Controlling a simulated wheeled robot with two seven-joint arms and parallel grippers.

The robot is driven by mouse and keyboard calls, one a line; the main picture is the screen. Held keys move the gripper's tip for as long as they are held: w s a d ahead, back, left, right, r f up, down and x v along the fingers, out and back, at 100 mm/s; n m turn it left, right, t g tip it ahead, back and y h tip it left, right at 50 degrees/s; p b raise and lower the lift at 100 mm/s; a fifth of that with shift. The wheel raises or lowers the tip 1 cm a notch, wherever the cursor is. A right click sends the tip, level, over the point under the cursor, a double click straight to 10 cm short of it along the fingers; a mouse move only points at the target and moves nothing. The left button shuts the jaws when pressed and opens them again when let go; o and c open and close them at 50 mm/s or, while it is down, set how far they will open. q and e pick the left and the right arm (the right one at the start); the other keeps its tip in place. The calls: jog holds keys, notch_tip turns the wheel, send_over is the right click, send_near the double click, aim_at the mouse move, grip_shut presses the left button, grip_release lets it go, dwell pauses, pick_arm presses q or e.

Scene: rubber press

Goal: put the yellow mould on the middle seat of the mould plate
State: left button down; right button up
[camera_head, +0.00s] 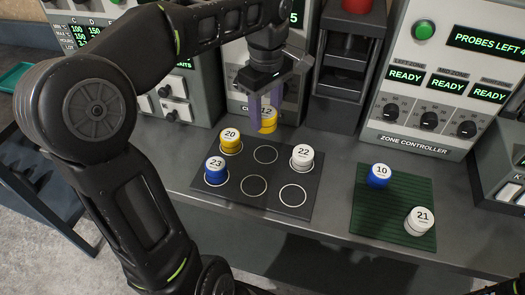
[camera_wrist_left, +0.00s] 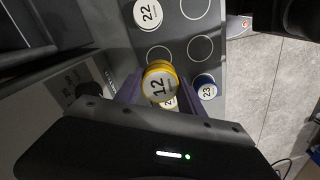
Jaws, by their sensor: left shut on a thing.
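My left gripper (camera_head: 266,112) has purple fingers and is shut on a yellow mould marked 12 (camera_head: 267,122). It holds the mould near the back edge of the dark mould plate (camera_head: 275,177); the mould and fingers also show in the left wrist view (camera_wrist_left: 160,82). The plate has two rows of ringed seats. In the back row, yellow mould 20 (camera_head: 230,141) is at left and white mould 22 (camera_head: 302,157) at right; the middle seat (camera_head: 265,155) is empty. In the front row, blue mould 23 (camera_head: 215,170) is at left; the middle and right seats are empty. My right gripper is out of view.
A ribbed green mat (camera_head: 385,215) to the right holds blue mould 10 (camera_head: 379,175) and white mould 21 (camera_head: 419,221). Behind stand the zone controller (camera_head: 430,80) and a dark press-like unit (camera_head: 348,75). The bench between plate and mat is clear.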

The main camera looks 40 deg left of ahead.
pick_arm(q)
jog(key=shift+w+f+b, duration=0.15)
jog(key=shift+f+b, duration=0.15)
jog(key=shift+f, duration=0.05)
notch_tip(320, 180, down, 5)
jog(key=b, duration=0.3)
jog(key=shift+f, duration=0.3)
jog(key=shift+f, duration=0.1)
jog(key=shift+f, duration=1.8)
